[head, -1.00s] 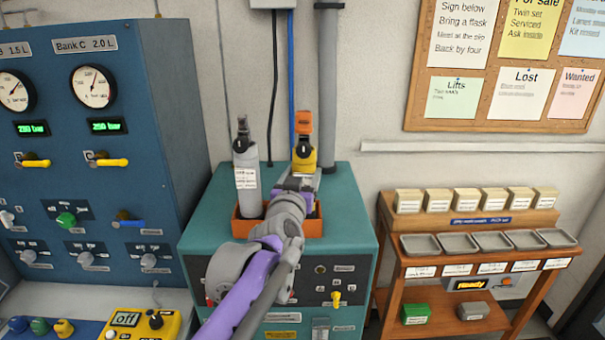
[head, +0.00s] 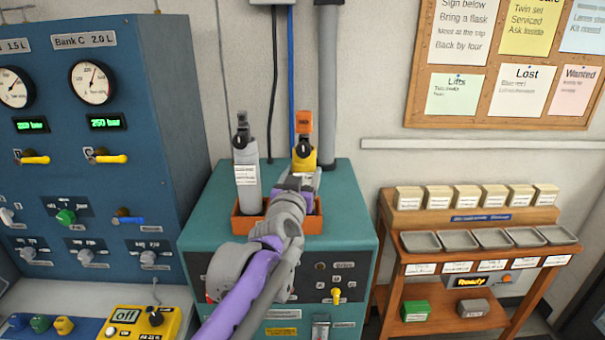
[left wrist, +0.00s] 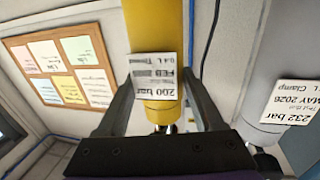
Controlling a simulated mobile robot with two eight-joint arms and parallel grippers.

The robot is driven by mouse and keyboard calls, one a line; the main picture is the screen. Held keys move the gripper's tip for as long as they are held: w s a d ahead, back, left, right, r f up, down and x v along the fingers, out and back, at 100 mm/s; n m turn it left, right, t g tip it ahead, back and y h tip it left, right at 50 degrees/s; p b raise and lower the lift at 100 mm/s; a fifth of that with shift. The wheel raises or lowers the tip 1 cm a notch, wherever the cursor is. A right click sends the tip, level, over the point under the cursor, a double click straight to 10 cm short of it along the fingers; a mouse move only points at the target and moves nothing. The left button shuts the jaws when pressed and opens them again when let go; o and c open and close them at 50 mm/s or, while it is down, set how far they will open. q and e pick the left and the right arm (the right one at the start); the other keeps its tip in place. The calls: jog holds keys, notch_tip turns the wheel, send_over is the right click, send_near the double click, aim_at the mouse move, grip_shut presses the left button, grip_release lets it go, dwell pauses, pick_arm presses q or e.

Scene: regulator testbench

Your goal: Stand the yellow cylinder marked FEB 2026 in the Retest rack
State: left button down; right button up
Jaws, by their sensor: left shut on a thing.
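The yellow cylinder (head: 304,156), with a black valve and an orange top, stands at the orange rack (head: 312,226) on the teal cabinet. In the left wrist view the yellow cylinder (left wrist: 160,25) has a white label reading 200 bar, FEB and Thread; the year is not clear. My left gripper (head: 298,181) is shut on this cylinder, with one finger on each side of it near the label. The arm hides the cylinder's lower part, so I cannot tell whether its base touches the rack. I cannot read any Retest marking. My right gripper is not in view.
A grey cylinder (head: 247,185) stands upright in the orange rack just left; its label (left wrist: 289,104) reads MAY 2026, 232 bar. A blue gauge panel (head: 95,130) rises at left. A wooden shelf with trays (head: 490,238) stands at right. A wall is behind.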

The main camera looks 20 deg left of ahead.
pick_arm(q)
jog(key=shift+f, duration=0.15)
jog(key=shift+c, duration=0.2)
grip_release()
jog(key=shift+o, duration=0.2)
jog(key=s+b, duration=0.1)
jog(key=s, duration=1)
jog(key=shift+d+b, duration=0.35)
jog(key=shift+b, duration=0.05)
